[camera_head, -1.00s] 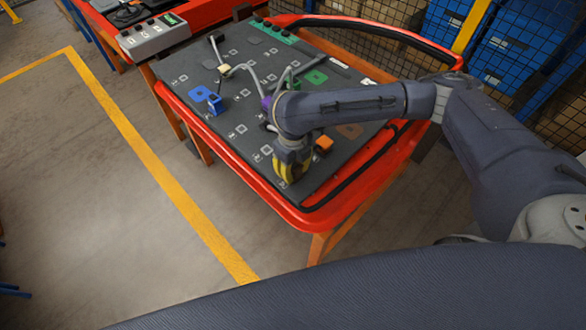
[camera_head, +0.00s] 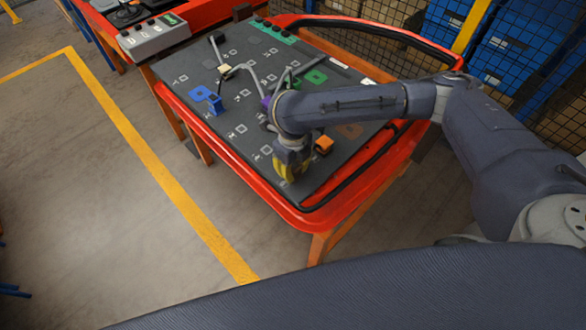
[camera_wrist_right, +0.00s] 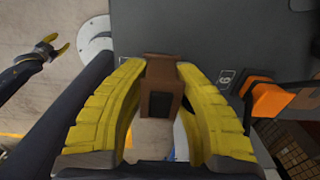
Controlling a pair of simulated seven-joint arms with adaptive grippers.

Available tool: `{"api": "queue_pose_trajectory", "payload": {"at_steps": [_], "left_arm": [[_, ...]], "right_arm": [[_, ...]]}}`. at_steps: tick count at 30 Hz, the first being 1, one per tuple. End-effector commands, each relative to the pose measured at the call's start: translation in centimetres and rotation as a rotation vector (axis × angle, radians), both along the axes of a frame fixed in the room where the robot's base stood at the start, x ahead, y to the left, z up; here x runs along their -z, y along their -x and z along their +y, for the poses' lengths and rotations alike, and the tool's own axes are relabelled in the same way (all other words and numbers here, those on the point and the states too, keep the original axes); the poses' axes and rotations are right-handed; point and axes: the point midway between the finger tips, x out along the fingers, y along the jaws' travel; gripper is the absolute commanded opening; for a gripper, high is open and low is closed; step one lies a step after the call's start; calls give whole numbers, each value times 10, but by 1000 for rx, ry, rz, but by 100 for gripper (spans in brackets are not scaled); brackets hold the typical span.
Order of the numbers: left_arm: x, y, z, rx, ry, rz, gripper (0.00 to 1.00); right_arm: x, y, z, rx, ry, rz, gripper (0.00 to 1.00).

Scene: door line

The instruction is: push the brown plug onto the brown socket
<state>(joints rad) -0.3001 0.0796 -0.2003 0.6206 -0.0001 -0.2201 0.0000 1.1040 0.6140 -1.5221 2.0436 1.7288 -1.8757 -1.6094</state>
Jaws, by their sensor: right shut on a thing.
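My right gripper (camera_head: 287,173) is over the near end of the dark board. It is shut on the brown plug, a brown block (camera_wrist_right: 158,85) with a dark square face, between its yellow fingers (camera_wrist_right: 160,125) in the wrist view. In the head view the plug is hidden by the gripper. A flat brown patch (camera_head: 350,131), which looks like the brown socket, lies on the board to the right of the gripper and apart from it, just below my forearm. My left gripper (camera_wrist_right: 55,46) shows small at the left of the wrist view, its yellow fingers apart and empty.
An orange block (camera_head: 323,145) stands on the board close to the right of the gripper; it also shows in the wrist view (camera_wrist_right: 268,98). A blue plug (camera_head: 214,104), a purple piece (camera_head: 266,102) and grey cables lie farther back. A red rim (camera_head: 290,213) edges the table.

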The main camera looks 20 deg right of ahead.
Motion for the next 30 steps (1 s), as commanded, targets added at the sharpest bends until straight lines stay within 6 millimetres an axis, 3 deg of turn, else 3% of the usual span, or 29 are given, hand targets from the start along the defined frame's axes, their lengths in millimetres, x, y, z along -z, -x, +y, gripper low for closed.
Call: {"api": "queue_pose_trajectory", "payload": {"at_steps": [23,24,30], "left_arm": [[0,0,0,0,0,0,44],[0,0,0,0,0,0,44],[0,0,0,0,0,0,44]], "right_arm": [[-9,0,-1,0,1,0,0],[-9,0,-1,1,1,0,22],[-9,0,0,1,0,1,0]]}}
